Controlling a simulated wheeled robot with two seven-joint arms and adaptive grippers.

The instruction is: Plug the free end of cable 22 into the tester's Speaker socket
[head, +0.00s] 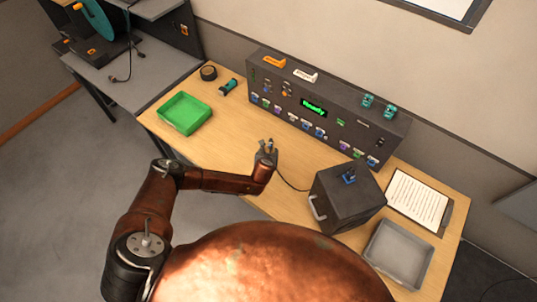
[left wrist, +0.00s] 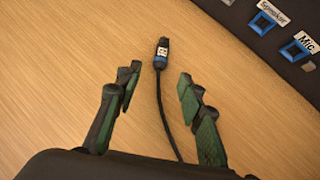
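The tester (head: 345,112) is a long dark panel with a lit green display and a row of coloured sockets along its lower front. The Speaker socket (left wrist: 262,22) is blue, at the top right of the left wrist view, with its white label above. A black cable with a black and blue plug (left wrist: 161,52) and a white tag lies on the wood; the tag's number is too small to read. My left gripper (left wrist: 158,82) is open, its fingers either side of the cable just behind the plug. It also shows in the head view (head: 267,147). My right gripper is out of view.
A dark box (head: 345,200) with a side handle stands right of my left gripper, and the cable runs towards it. A green tray (head: 184,113) is at left, a grey tray (head: 398,253) and a printed sheet (head: 417,202) at right. The Mic. socket (left wrist: 295,50) neighbours Speaker.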

